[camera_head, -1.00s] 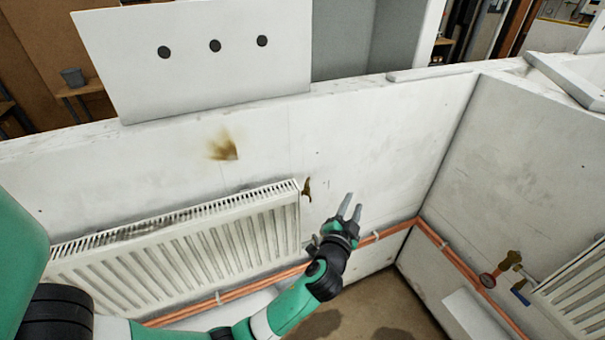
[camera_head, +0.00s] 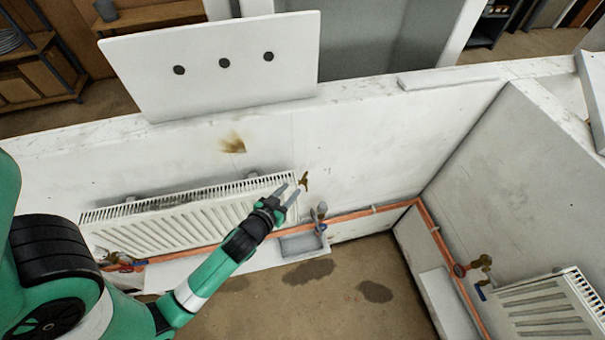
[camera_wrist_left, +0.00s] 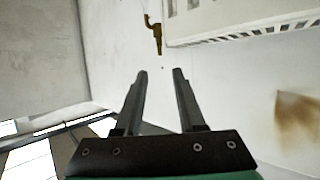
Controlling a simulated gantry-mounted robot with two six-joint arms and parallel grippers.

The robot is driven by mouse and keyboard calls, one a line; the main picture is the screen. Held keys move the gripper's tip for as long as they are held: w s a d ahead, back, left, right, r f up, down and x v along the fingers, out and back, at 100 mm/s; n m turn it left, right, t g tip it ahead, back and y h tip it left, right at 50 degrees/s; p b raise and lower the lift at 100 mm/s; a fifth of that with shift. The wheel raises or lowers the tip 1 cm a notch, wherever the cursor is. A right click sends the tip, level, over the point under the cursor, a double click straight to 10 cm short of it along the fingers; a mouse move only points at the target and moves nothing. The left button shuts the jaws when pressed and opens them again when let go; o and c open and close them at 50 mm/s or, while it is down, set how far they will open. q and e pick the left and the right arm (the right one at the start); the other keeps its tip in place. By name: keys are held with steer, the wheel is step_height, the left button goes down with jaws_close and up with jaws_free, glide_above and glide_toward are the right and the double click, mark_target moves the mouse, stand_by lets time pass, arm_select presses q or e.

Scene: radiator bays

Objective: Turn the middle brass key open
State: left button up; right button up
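A small brass key (camera_head: 304,181) is on the white wall at the upper right end of the white radiator (camera_head: 185,218). It also shows in the left wrist view (camera_wrist_left: 155,34), beyond the fingertips and slightly to the left of the gap between them. My left gripper (camera_head: 287,191) is open and empty in front of the radiator's right end, its tips close to the key in the head view. In the wrist view (camera_wrist_left: 160,72), the fingers are apart and clear space shows between the tips and the key. My right gripper is not in view.
A copper pipe (camera_head: 352,215) runs low along the wall, with a grey valve (camera_head: 319,210) below the key. Another radiator (camera_head: 545,308) with a brass fitting (camera_head: 482,262) stands on the right. A white panel with three dark holes (camera_head: 215,90) rises above the wall.

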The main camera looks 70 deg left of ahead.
mark_target(303, 178)
arm_select(q)
steer(key=x, duration=0.9)
steer(key=shift+w+a, duration=0.2)
jaws_close()
